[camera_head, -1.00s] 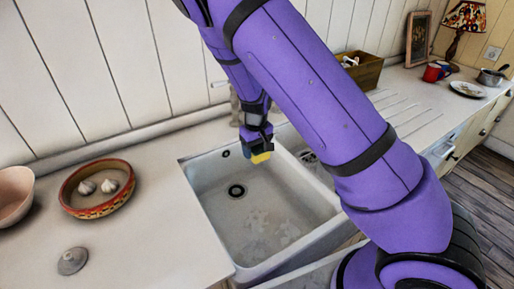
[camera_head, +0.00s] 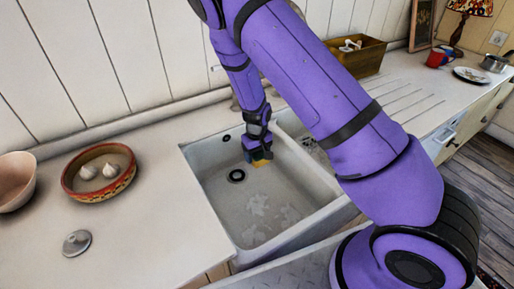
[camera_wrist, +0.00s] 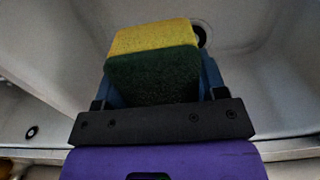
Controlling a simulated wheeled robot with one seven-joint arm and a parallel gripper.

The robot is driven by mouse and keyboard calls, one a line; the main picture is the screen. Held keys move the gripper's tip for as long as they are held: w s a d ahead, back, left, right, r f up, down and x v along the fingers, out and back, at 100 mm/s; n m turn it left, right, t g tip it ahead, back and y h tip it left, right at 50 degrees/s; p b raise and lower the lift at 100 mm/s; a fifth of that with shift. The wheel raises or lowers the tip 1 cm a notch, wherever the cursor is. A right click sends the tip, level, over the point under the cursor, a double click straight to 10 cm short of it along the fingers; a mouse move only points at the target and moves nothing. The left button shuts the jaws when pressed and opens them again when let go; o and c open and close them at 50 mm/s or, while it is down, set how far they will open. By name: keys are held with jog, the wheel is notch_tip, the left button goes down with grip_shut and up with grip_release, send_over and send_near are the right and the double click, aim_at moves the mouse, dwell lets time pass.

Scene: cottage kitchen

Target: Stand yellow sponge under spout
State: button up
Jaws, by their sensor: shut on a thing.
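The yellow sponge (camera_wrist: 153,37) with a dark green scouring side (camera_wrist: 152,78) is held between the fingers of my gripper (camera_wrist: 158,88) in the wrist view. In the head view my gripper (camera_head: 258,152) reaches down into the left basin of the white sink (camera_head: 225,205), near its back right corner. A small yellow-orange part of the sponge (camera_head: 261,163) shows below the fingers, low in the basin. I cannot tell whether it touches the bottom. The spout is not clearly visible; my arm covers the area behind the sink.
The drain hole (camera_head: 237,175) lies left of my gripper. A patterned bowl with garlic (camera_head: 98,172), a pink bowl (camera_head: 17,181) and a metal lid (camera_head: 76,243) stand on the left counter. A wooden box (camera_head: 358,54) stands on the right counter.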

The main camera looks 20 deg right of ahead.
aim_at(257, 183)
jog(key=shift+f, duration=6.6)
jog(key=o, duration=1)
